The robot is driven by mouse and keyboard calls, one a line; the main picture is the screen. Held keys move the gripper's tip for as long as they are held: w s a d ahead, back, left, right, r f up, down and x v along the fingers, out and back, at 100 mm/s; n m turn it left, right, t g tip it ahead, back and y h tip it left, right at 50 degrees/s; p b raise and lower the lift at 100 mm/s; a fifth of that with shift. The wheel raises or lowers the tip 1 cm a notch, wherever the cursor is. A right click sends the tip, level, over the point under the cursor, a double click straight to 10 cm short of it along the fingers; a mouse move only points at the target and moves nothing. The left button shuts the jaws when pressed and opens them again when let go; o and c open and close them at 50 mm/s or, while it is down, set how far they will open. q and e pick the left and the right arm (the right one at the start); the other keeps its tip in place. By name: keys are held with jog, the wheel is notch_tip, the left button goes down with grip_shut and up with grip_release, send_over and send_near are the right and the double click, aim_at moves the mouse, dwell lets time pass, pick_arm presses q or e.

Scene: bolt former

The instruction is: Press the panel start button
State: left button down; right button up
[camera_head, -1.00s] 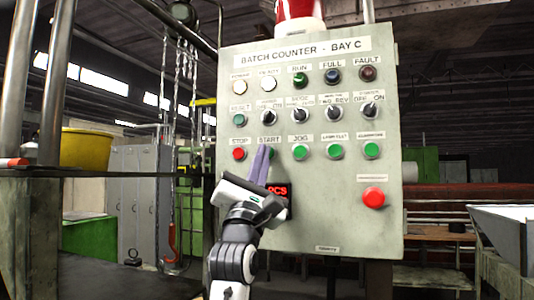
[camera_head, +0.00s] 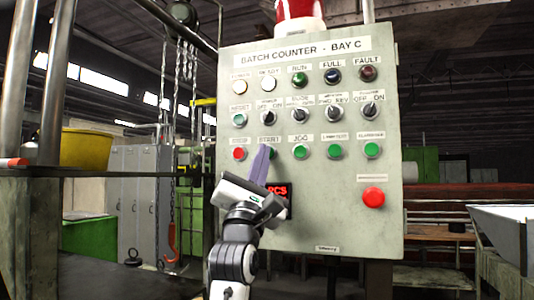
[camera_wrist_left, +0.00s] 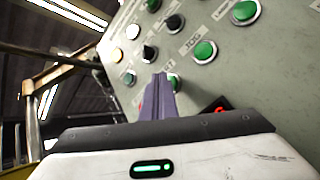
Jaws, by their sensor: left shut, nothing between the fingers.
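The grey panel (camera_head: 345,210) is headed "BATCH COUNTER - BAY C". The green start button (camera_head: 273,154) sits under the START label, between the red stop button (camera_head: 239,154) and the green jog button (camera_head: 300,152). My left gripper (camera_head: 264,148) is shut and empty, its purple fingertips in front of the start button and hiding most of it. In the left wrist view the fingertips (camera_wrist_left: 160,78) overlap the start button (camera_wrist_left: 174,82), whose right edge shows beside them. I cannot tell whether they touch it. My right gripper is not in view.
A large red button (camera_head: 373,198) is low on the panel's right side. Selector switches and lamps fill the upper rows. A red display (camera_head: 277,190) is partly behind my left gripper. A yellow bucket (camera_head: 86,149) stands at the left.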

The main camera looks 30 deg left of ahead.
pick_arm(q)
jog(key=shift+w, duration=0.1)
dwell(0.5)
jog(key=shift+w+a, duration=0.1)
jog(key=shift+w, duration=0.2)
jog(key=shift+s, duration=0.45)
dwell(0.3)
jog(key=shift+s+d, duration=0.25)
jog(key=shift+s, duration=0.7)
jog(key=shift+s+d, duration=0.25)
jog(key=shift+s, duration=0.7)
jog(key=shift+s+d, duration=0.25)
jog(key=shift+s, duration=0.7)
